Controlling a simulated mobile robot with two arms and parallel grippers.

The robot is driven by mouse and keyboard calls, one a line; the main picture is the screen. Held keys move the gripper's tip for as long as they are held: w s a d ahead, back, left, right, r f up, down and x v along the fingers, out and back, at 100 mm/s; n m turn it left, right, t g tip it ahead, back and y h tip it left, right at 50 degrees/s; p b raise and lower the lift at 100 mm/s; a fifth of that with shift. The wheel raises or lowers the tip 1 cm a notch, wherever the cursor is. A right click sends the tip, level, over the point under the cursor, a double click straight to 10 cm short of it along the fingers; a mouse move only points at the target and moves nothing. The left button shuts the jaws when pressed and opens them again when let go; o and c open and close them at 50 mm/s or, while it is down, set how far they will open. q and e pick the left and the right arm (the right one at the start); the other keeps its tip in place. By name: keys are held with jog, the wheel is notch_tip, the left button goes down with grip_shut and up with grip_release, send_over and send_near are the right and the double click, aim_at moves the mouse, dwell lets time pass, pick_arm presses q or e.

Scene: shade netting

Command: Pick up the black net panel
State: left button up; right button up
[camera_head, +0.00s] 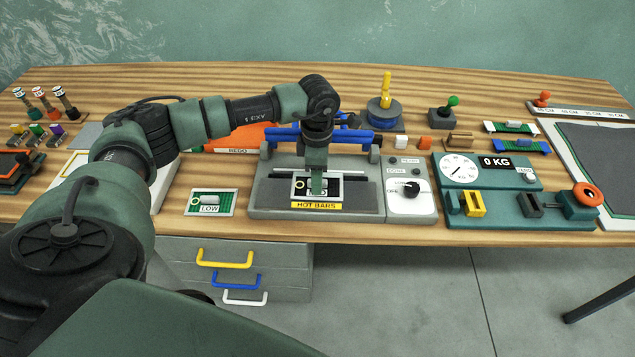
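A small black panel (332,188) with a pale frame and a ring at its left lies on the grey bed of the machine labelled HOT BARS (265,190). It may be the black net panel; its label is partly covered. My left gripper (317,190) points straight down over the middle of this panel, at or just above it. Its fingers look narrow and close together, and I cannot tell whether they hold anything. A green panel marked LOW (210,203) lies to the left of the machine. My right gripper is not in view.
A control box with a black knob (411,188) stands right of the bed, then a teal scale (490,170). Blue bars (350,136) cross behind the gripper. A large dark sheet (603,160) lies far right. Drawers (240,270) hang below the table's front edge.

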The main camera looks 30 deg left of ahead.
pick_arm(q)
grip_shut()
